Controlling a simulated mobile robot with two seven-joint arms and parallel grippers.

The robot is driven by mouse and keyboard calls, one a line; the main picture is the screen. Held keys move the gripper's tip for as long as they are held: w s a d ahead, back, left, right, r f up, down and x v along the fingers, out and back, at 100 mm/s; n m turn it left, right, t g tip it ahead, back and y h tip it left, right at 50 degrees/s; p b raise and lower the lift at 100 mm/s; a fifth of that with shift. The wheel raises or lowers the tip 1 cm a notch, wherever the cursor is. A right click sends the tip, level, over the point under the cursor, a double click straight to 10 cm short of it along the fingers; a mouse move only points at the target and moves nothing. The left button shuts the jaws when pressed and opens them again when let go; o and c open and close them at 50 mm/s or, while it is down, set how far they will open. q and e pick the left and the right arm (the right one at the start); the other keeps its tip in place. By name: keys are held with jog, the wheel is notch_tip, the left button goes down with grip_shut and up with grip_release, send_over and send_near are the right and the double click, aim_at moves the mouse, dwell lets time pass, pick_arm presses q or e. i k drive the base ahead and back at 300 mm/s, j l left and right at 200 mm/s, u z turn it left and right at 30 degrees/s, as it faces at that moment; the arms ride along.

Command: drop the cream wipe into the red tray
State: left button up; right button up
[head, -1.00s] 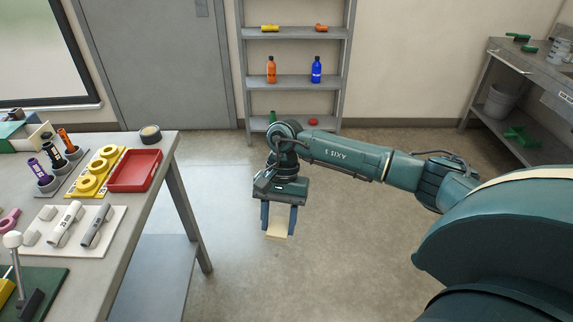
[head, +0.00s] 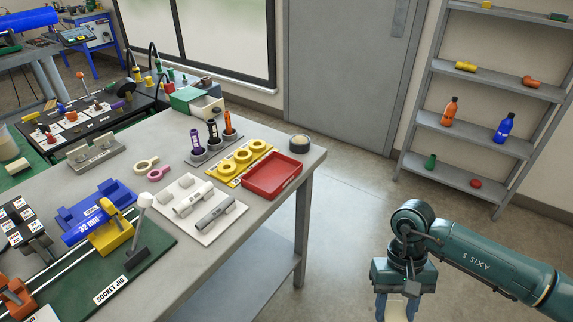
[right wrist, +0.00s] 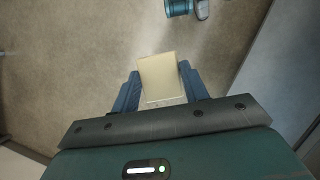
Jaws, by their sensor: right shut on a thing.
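The cream wipe (right wrist: 160,78) is a pale flat piece between the blue fingers of my right gripper (right wrist: 161,90) in the right wrist view. In the head view my right gripper (head: 396,308) is at the bottom right, above the floor and off the table, with the wipe (head: 396,312) partly cut off by the frame edge. The gripper is shut on the wipe. The red tray (head: 271,192) sits near the right edge of the table, to the upper left of the gripper, and looks empty. My left gripper is not in view.
A shelf (head: 470,135) with bottles stands at the back right. Open floor separates the table from my right gripper.

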aim_at(279, 177)
jog(key=i+l, duration=0.8)
jog(key=l, duration=0.2)
jog(key=i+l, duration=0.75)
jog(key=l, duration=0.3)
jog(key=i+l+u, duration=0.1)
jog(key=i+l, duration=0.3)
jog(key=u, duration=0.45)
jog(key=l+u, duration=0.1)
jog(key=u, duration=0.85)
jog(key=l+u, duration=0.1)
jog(key=u, duration=0.85)
jog(key=l+u, duration=0.1)
jog(key=u, duration=0.4)
